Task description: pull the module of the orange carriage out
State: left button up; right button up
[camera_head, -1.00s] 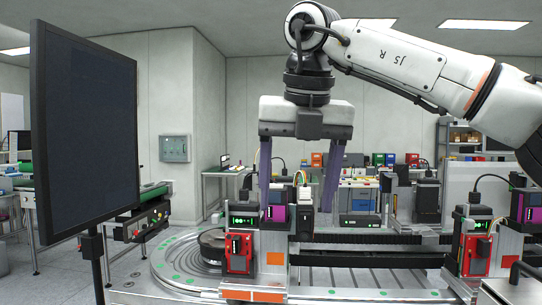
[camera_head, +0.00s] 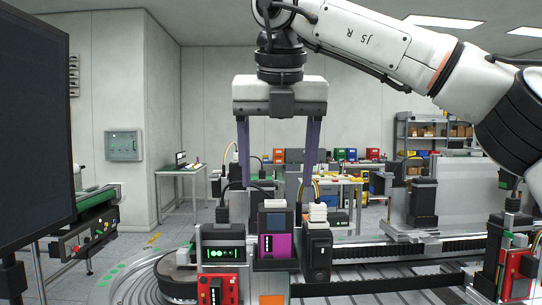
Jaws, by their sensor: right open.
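The carriage in front of me bears an orange square plate (camera_head: 272,300) low in the head view, at the bottom edge. On it stands a magenta and dark grey module (camera_head: 276,246), upright between a black unit with green lights (camera_head: 222,254) and a black switch-like unit (camera_head: 318,252). My right gripper (camera_head: 276,185) hangs above the module, pointing down. Its two purple fingers are wide apart, one to each side of the module's width, with nothing between them. The fingertips are partly hidden by the carriage's parts, so depth and contact cannot be told. My left gripper is not in view.
A red unit (camera_head: 218,288) sits on the carriage's front left. A dark monitor (camera_head: 35,120) stands close on the left. Rails (camera_head: 390,254) run right towards another carriage with a red unit (camera_head: 520,272). Tables and shelves stand well behind.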

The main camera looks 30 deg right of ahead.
aim_at(275, 205)
jog(key=x, duration=0.6)
jog(key=shift+w+f, duration=0.2)
jog(key=shift+f, duration=0.2)
jog(key=shift+w+d+f, duration=0.15)
jog(key=shift+w+f, duration=0.05)
jog(key=shift+f, duration=0.2)
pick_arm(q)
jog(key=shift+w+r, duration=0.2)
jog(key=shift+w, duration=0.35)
pick_arm(e)
jog(key=shift+c, duration=0.2)
jog(key=c, duration=1.1)
jog(key=shift+r, duration=0.1)
jog(key=shift+c, duration=0.7)
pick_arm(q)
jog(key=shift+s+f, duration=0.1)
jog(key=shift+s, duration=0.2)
pick_arm(e)
jog(key=shift+r, duration=0.1)
jog(key=shift+r, duration=0.1)
